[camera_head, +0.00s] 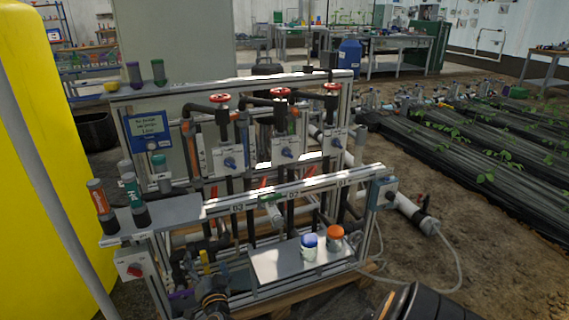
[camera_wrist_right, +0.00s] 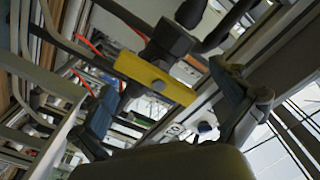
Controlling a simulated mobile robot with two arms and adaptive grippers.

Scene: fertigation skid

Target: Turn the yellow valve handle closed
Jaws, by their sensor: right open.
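The yellow valve handle (camera_wrist_right: 155,80) is a flat bar with a round bolt at its middle, fixed to a dark valve body, in the right wrist view. It lies tilted across the space between the fingertips of my right gripper (camera_wrist_right: 163,84). The gripper is open, with one blue-grey finger on each side; I cannot tell if either touches the handle. In the head view, a small yellow piece (camera_head: 204,257) low at the skid's left appears to be this handle. A dark part of my right arm shows at the bottom there. My left gripper is not in view.
The skid frame (camera_head: 240,208) carries pipes and red handwheels (camera_head: 281,93). A blue-white jar and an orange-lidded jar (camera_head: 335,236) stand on its lower shelf (camera_head: 270,262). A yellow tank (camera_head: 40,190) fills the left. Open soil (camera_head: 500,260) lies right.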

